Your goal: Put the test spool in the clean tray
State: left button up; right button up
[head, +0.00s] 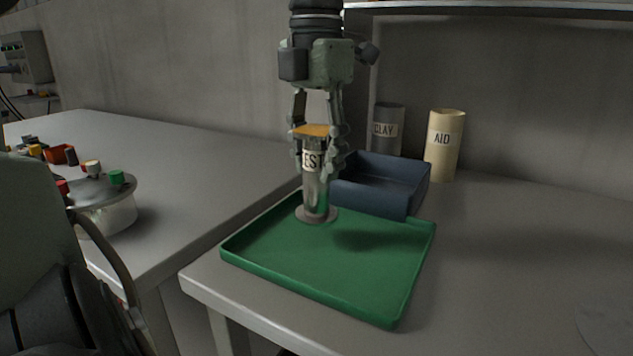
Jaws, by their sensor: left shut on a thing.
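The test spool (317,190) is a shiny metal cylinder with an orange top, a flared foot and a label of which "EST" shows. It is upright over the back left part of the green tray (330,268); I cannot tell whether its foot touches the tray floor. My left gripper (319,160) points down from above and is shut on the spool's upper part, one finger on each side. The green tray is otherwise empty and lies near the table's front left corner. No label shows on it. My right gripper is not in view.
A blue open bin (415,190) stands right behind the green tray. A grey "CLAY" cylinder (387,128) and a cream "AID" cylinder (444,145) stand behind it. A round metal vessel (105,208) is on the left bench. The table's right side is mostly clear.

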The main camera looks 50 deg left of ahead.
aim_at(316, 186)
pick_arm(q)
notch_tip(316, 186, down, 4)
jog(key=shift+r, duration=0.1)
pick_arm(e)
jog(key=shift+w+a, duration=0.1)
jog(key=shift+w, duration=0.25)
pick_arm(q)
jog(key=shift+f, duration=0.2)
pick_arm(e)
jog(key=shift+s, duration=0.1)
pick_arm(q)
jog(key=o, duration=0.9)
jog(key=shift+c, duration=0.2)
jog(key=o, duration=0.5)
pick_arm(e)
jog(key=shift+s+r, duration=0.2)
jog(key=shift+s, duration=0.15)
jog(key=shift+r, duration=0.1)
